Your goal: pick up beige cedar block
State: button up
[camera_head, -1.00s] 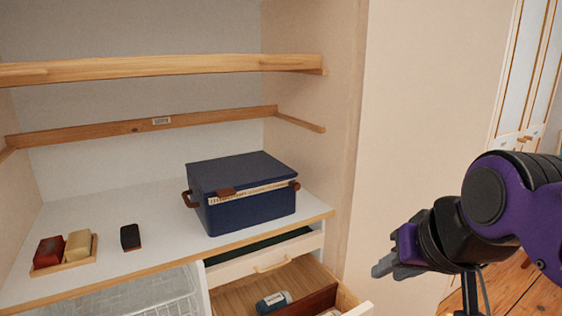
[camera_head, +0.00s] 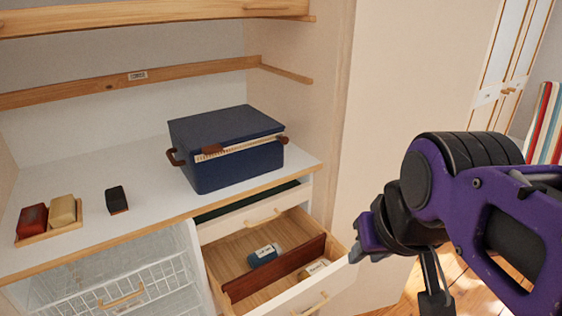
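A beige block (camera_head: 62,210) stands beside a red block (camera_head: 32,221) in a small wooden tray (camera_head: 55,234) at the left of the white countertop. My gripper (camera_head: 362,243) is at the right, in front of the wall panel, just right of the open drawer and apart from both beige pieces. Its fingers are seen side-on, so their opening is unclear.
A navy box (camera_head: 225,150) with brown handles stands on the counter (camera_head: 150,200). A dark block (camera_head: 117,199) lies left of it. The open drawer (camera_head: 235,247) holds a dark grey-blue item (camera_head: 264,256) and a brown divider (camera_head: 280,268). A wire basket (camera_head: 120,285) is left of it.

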aim_at(63, 210)
jog(key=u, duration=1.45)
jog(key=i+j+u, duration=0.2)
jog(key=i+j+z, duration=0.1)
jog(key=j, duration=0.25)
jog(key=i+j, duration=0.3)
jog(key=j+z, duration=0.25)
jog(key=k+l+z, duration=0.25)
jog(key=k, duration=0.2)
jog(key=i+j+u, duration=0.2)
jog(key=i, duration=0.15)
jog(key=i+j+u, duration=0.15)
jog(key=i, duration=0.15)
